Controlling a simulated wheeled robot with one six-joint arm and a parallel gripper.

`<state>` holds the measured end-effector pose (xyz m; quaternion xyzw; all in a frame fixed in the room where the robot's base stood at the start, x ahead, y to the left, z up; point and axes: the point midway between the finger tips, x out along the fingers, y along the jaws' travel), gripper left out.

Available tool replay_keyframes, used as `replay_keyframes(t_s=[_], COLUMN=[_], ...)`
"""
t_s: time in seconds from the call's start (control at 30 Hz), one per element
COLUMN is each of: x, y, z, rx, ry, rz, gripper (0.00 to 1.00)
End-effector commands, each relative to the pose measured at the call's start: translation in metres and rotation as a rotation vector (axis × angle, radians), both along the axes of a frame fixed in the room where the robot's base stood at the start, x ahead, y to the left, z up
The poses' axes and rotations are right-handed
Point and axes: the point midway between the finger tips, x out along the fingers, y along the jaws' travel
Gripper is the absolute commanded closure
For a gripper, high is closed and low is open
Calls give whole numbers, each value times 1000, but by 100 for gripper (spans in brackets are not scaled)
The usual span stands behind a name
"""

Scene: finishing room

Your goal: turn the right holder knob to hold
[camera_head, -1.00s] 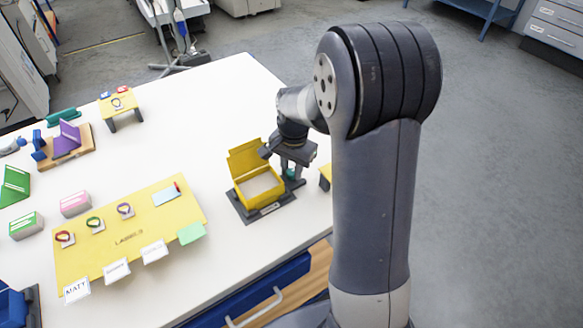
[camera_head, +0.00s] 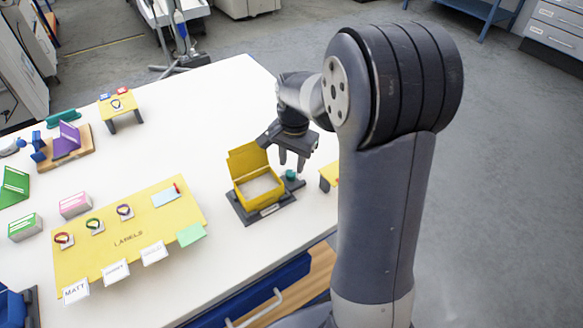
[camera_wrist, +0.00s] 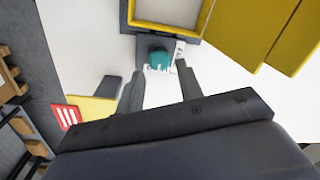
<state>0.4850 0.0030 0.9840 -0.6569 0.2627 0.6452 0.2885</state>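A yellow box (camera_head: 262,187) with its lid raised sits in a dark holder base (camera_head: 246,214) on the right part of the white table. A teal knob (camera_head: 290,175) is at the base's right side; it also shows in the wrist view (camera_wrist: 159,56), with small white marks by it. I cannot read which mark the knob points at. My gripper (camera_head: 292,165) is above the knob, pointing down, with its fingers apart and nothing between them. In the wrist view my gripper (camera_wrist: 160,77) has the knob beyond and between its fingertips, apart from both.
A small yellow stand (camera_head: 328,178) is close right of the knob, partly behind my arm. A yellow label mat (camera_head: 130,222) with cards lies to the left. A blue item (camera_head: 12,308) on a dark base is at the lower left.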

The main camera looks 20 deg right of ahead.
Motion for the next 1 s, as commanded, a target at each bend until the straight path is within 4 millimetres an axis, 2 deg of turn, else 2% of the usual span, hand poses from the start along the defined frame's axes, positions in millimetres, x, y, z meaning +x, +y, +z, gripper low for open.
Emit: replay_keyframes(t_s=[0.03, 0.2, 0.4, 0.8, 1.0], x=[1, -1, -2, -2, -2], y=[0, -1, -2, -2, -2], z=[12, 45, 68, 73, 59], rx=[0, 0, 0, 0, 0], ry=[-7, -4, -1, 0, 4], rz=[0, -1, -1, -1, -1], gripper=[65, 65, 65, 65, 65])
